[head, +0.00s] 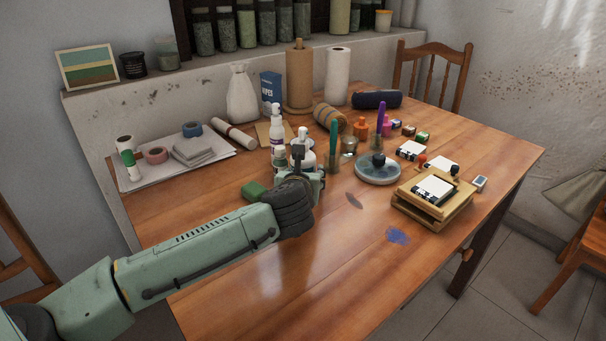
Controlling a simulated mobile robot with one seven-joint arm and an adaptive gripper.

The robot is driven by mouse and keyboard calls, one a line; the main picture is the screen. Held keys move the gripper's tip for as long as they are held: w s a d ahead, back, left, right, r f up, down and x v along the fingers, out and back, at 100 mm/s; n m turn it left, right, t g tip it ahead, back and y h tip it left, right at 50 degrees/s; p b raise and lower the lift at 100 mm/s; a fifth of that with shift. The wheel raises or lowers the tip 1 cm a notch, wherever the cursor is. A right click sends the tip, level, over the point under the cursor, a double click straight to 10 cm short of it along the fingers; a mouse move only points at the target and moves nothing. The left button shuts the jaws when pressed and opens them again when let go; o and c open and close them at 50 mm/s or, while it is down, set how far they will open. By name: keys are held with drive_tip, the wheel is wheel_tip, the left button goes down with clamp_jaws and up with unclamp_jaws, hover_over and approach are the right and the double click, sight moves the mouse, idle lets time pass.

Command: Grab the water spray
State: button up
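Two white bottles stand close together near the middle of the wooden table. The taller one (276,132) has a white top and a label with dark markings. The other white bottle (308,158) stands just beyond my gripper (309,172), which hides its lower part. I cannot tell for certain which of them is the water spray. My arm reaches in from the lower left, with the gripper low over the table at this nearer bottle. The gripper's fingers are small and partly hidden, so I cannot see whether they are open, shut or touching the bottle.
A green block (253,191) lies left of my gripper. A small metal cup (348,146), a grey round dish (377,172) and a wooden stand (433,203) are to the right. A paper roll (300,78) stands behind. The table's front is mostly clear.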

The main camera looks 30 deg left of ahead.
drive_tip(key=shift+c, duration=0.3)
drive_tip(key=c, duration=0.9)
drive_tip(key=shift+c, duration=0.2)
drive_tip(key=shift+r, duration=0.15)
